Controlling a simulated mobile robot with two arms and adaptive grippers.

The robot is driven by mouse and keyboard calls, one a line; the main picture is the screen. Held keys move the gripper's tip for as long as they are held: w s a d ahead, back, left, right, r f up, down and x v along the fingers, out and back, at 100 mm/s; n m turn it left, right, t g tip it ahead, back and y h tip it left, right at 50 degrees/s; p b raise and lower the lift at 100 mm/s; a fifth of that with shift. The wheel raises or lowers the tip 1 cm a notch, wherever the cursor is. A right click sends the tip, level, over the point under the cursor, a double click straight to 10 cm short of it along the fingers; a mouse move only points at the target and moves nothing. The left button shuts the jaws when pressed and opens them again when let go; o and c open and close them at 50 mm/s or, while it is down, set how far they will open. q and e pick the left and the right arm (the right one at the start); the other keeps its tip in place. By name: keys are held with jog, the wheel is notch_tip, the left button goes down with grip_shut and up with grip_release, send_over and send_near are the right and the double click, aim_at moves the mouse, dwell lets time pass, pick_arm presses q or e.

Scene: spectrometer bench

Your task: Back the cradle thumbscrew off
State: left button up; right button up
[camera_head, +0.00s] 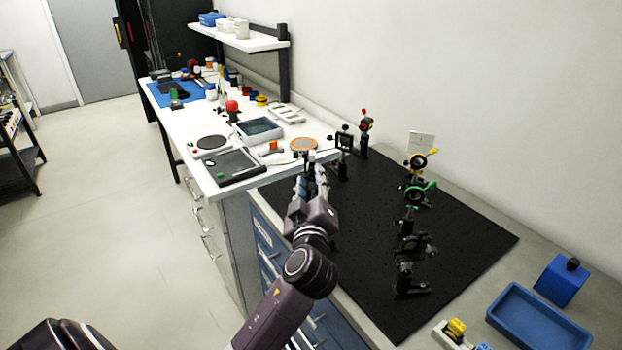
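I cannot single out the cradle or its thumbscrew at this size. Several black optical mounts stand on the black breadboard (340,240): one with red knobs (365,122), one with a yellow handwheel (418,161), one with a green ring (413,194) and an all-black one (411,246).
The white bench (180,125) at left holds a flat black device (234,167), a grey tray (258,130) and an orange-topped disc (304,144). A blue tray (538,322) and blue block (561,280) lie at lower right. Breadboard space between gripper and right-hand mounts is clear.

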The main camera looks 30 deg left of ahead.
pick_arm(q)
grip_shut()
jog(key=shift+f+m+b, duration=0.1)
jog(key=shift+m+b, duration=0.25)
jog(key=shift+m, duration=0.75)
